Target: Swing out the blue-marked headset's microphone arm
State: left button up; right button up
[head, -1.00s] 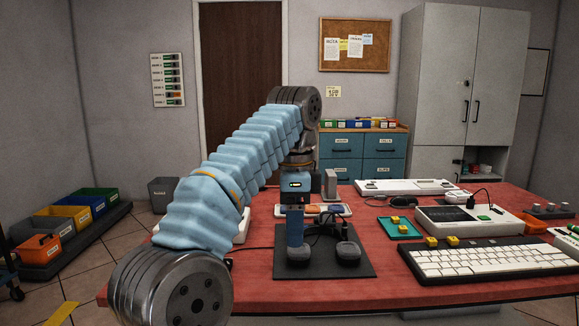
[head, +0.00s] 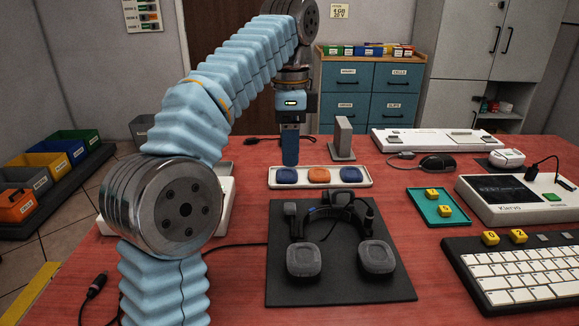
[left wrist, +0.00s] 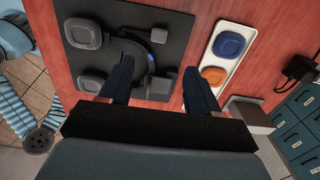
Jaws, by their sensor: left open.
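In the left wrist view the fingers (left wrist: 160,75) stand apart, one over the mat, one near the tray. My right gripper is not in view.
A white tray (head: 268,178) with blue and orange pads lies just behind the mat. A grey stand (head: 343,140) is behind it. A green tray (head: 460,213), a console (head: 520,213) and a keyboard (head: 520,275) fill the right side. A cable lies left of the mat.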

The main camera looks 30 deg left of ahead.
aim_at(290, 206)
pick_arm(q)
notch_tip(290, 206, down, 13)
jog(key=shift+s+r, duration=0.1)
jog(key=shift+c, duration=0.4)
jog(key=c, duration=1.1)
jog(key=shift+o, duration=0.2)
jog(key=shift+s+a+n, duration=0.3)
jog(key=shift+n, duration=0.35)
jog(key=shift+s+a+n, duration=0.25)
jog(key=shift+n, duration=0.4)
jog(key=shift+s+a+n, duration=0.5)
jog(key=shift+s+n, duration=0.15)
jog(key=shift+n, duration=0.55)
